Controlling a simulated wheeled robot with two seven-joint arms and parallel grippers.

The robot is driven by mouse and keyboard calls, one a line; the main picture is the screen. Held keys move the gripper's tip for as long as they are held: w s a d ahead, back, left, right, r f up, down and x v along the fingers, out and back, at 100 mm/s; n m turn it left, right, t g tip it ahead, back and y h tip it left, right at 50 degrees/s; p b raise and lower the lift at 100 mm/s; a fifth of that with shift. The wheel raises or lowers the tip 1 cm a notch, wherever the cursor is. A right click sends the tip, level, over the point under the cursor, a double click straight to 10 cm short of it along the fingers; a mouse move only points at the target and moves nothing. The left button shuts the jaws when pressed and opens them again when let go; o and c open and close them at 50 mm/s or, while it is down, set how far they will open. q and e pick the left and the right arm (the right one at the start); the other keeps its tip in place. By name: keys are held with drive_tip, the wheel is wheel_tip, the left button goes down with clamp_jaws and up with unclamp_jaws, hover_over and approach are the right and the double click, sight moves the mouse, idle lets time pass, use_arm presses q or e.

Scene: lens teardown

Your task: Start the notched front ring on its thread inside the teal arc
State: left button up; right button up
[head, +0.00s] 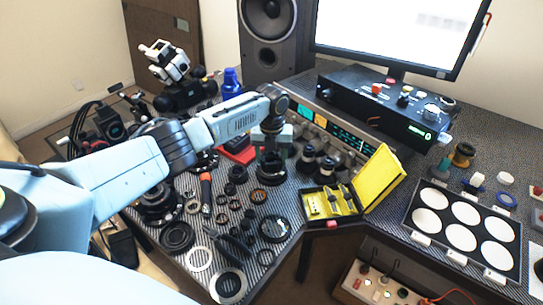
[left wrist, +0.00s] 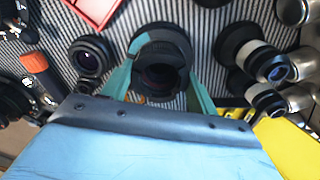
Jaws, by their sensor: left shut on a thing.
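My left gripper (head: 270,143) points down over the dark lens barrel (head: 270,168), which stands upright on the striped mat. In the left wrist view its two teal fingers (left wrist: 160,88) are shut on a dark ring (left wrist: 160,62), which I take to be the notched front ring. The ring sits over the barrel, inside a dull teal arc (left wrist: 172,36) that shows along the far side. My gripper hides the ring in the head view. I cannot tell whether the ring touches the thread or is level, and its notches are too dark to make out.
Small dark lens parts and rings (head: 235,190) lie left of the barrel. An orange-handled tool (head: 206,188) lies among them. Dark cylinders (head: 308,158) stand close on the right. A yellow open case (head: 378,180) lies front right, and a red tray (head: 240,152) behind left.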

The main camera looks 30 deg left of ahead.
use_arm(q)
drive_tip(key=shift+r+p, duration=0.2)
drive_tip(key=shift+p, duration=0.1)
idle(0.6)
idle(0.3)
drive_tip(key=shift+f, duration=0.1)
idle(0.4)
drive_tip(key=shift+f, duration=0.3)
idle(0.5)
drive_tip(key=o, duration=1)
drive_tip(key=shift+r, duration=0.1)
